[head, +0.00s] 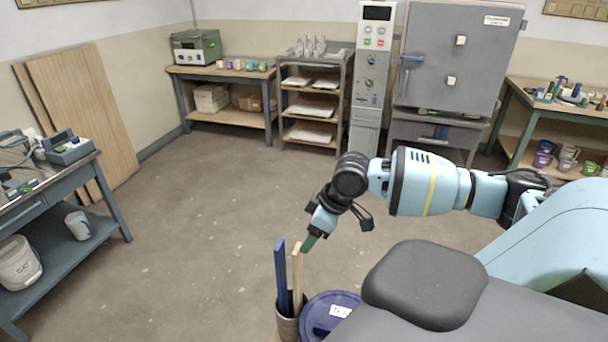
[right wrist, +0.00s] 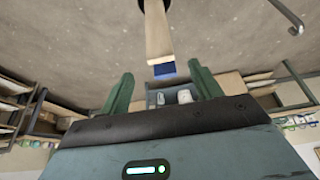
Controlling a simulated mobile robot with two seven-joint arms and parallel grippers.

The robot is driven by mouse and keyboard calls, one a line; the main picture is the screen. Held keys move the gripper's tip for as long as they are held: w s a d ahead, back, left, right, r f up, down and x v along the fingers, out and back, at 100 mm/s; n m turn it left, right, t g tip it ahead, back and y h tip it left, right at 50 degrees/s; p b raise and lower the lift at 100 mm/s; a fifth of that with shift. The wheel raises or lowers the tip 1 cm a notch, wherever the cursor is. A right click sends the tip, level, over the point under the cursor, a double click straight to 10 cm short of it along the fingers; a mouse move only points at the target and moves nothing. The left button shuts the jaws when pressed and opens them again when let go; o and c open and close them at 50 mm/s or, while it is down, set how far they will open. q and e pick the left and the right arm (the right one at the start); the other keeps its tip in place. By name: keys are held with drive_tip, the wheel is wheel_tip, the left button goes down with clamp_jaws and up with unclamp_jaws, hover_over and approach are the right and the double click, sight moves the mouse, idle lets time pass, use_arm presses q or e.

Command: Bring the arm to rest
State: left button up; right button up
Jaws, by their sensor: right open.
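My right gripper (head: 309,241) is at the lower middle of the head view, with its green fingers pointing down. In the right wrist view its two fingers (right wrist: 161,72) are spread and nothing is gripped. A pale wooden stick (head: 297,275) and a blue stick (head: 281,275) stand upright in a cup (head: 287,327), just below and left of the fingertips. In the right wrist view the wooden stick (right wrist: 157,35) lies in front of the gap between the fingers, with a blue end (right wrist: 165,70) beside it. My left gripper is not in view.
A bucket with a purple lid (head: 318,305) stands right beside the cup. A workbench (head: 45,195) is at the left, a table (head: 222,72) and a shelf rack (head: 313,100) at the back. A grey kiln (head: 455,60) stands behind my arm. The middle floor is clear.

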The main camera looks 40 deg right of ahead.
drive_tip(key=s+a+f+n+g+y, duration=0.1)
drive_tip(key=s+a+f+g, duration=0.1)
drive_tip(key=s+a+f, duration=1.45)
drive_tip(key=s+a+m+g+h, duration=0.1)
drive_tip(key=s+m, duration=0.1)
drive_tip(key=s, duration=0.6)
drive_tip(key=s+a+m+h, duration=0.1)
drive_tip(key=s+m+h, duration=0.15)
drive_tip(key=s, duration=0.55)
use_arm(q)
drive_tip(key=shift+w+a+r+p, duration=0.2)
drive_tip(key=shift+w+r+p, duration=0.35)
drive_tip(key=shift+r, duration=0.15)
use_arm(e)
drive_tip(key=w+a+f+t+y, duration=0.2)
drive_tip(key=w+a+f+t, duration=0.1)
drive_tip(key=w+f+t, duration=0.4)
drive_tip(key=shift+w+f+t, duration=0.25)
drive_tip(key=shift+f+t, duration=0.15)
drive_tip(key=shift+f, duration=0.05)
drive_tip(key=shift+y, duration=0.25)
drive_tip(key=shift+c, duration=0.3)
